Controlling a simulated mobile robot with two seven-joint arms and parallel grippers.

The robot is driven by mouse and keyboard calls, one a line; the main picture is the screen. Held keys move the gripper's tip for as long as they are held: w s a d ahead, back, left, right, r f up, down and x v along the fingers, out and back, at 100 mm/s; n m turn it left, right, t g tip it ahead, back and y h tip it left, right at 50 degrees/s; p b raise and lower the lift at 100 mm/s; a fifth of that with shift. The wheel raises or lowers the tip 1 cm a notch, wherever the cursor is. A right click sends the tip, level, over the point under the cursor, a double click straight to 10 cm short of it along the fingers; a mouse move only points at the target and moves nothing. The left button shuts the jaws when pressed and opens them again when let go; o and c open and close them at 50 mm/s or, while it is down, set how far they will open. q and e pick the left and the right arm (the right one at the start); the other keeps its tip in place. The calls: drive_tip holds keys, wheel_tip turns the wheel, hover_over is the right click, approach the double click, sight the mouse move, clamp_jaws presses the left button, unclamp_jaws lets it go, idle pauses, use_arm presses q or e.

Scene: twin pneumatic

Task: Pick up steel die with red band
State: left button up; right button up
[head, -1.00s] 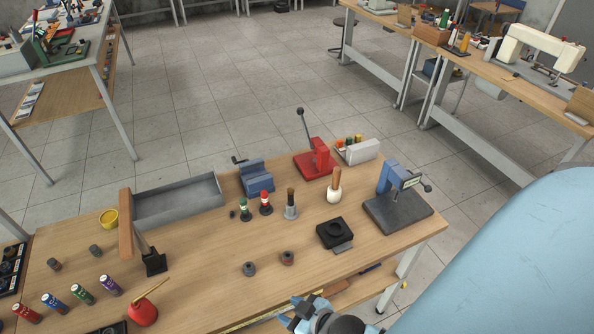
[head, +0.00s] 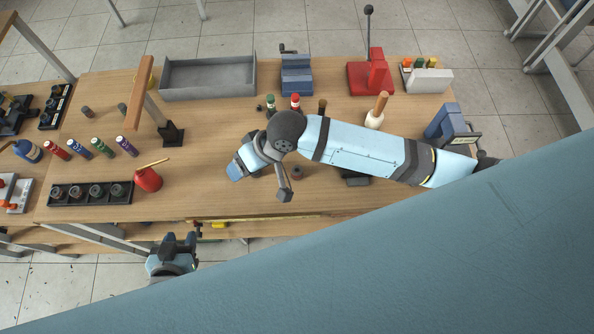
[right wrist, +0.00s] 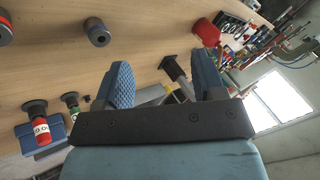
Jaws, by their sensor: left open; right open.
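The steel die with the red band (head: 297,173) is a small round piece standing on the wooden table, just right of my right wrist in the head view. In the right wrist view it is cut by the left edge, with red showing at its side (right wrist: 4,32). Another steel die (right wrist: 97,33) with a bluish band stands nearer my right gripper; my arm mostly hides it in the head view. My right gripper (right wrist: 163,76) is open and empty, low over the table left of both dies. My left gripper (head: 178,243) is open and empty beyond the table's front edge.
A red oil can (head: 148,179) and a black rack (head: 90,193) stand to the left. Green (head: 270,104) and red (head: 295,103) topped pieces stand behind my right wrist. A grey tray (head: 208,92), blue vise (head: 296,78) and red press (head: 372,78) line the back.

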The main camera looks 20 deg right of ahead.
drive_tip(key=w+d+r+m+g+h, duration=0.25)
drive_tip(key=d+h, duration=0.45)
drive_tip(key=d, duration=0.5)
hover_over(297, 172)
drive_tip(key=shift+n+g, duration=0.35)
drive_tip(key=shift+g, duration=0.1)
drive_tip(key=f, duration=0.9)
drive_tip(key=shift+w+f, duration=0.1)
drive_tip(key=shift+w, duration=0.25)
drive_tip(key=f, duration=0.2)
drive_tip(key=f+p, duration=0.1)
drive_tip(key=f, duration=0.1)
drive_tip(key=shift+s+a, duration=0.1)
drive_tip(key=shift+s, duration=0.2)
drive_tip(key=shift+s+f, duration=0.1)
drive_tip(key=shift+f, duration=0.55)
drive_tip(key=c, duration=1.1)
drive_tip(key=shift+r, duration=0.1)
